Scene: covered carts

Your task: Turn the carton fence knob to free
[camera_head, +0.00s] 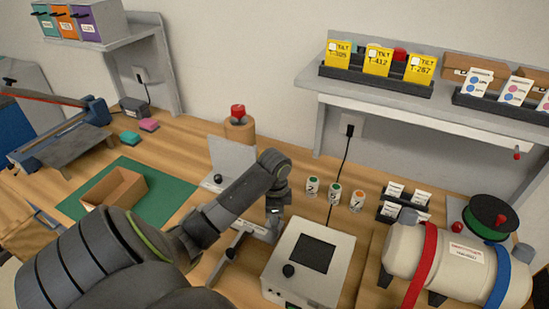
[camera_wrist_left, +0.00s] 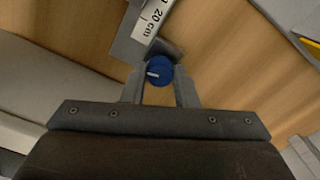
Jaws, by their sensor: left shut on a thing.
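The blue carton fence knob (camera_wrist_left: 159,71) with a white pointer line sits between the fingers of my left gripper (camera_wrist_left: 160,82) in the left wrist view. The gripper is shut on it. The pointer line lies nearly level in that picture. In the head view my left gripper (camera_head: 274,213) points down at the rail's right end, and the knob is hidden there. My right gripper is not in view.
A grey box with a dark screen (camera_head: 312,252) stands close to the right of my left gripper. An upright pale plate (camera_head: 232,163) stands behind the arm. An open brown carton (camera_head: 125,187) is on the green mat (camera_head: 171,198). A white tank (camera_head: 448,260) stands far right.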

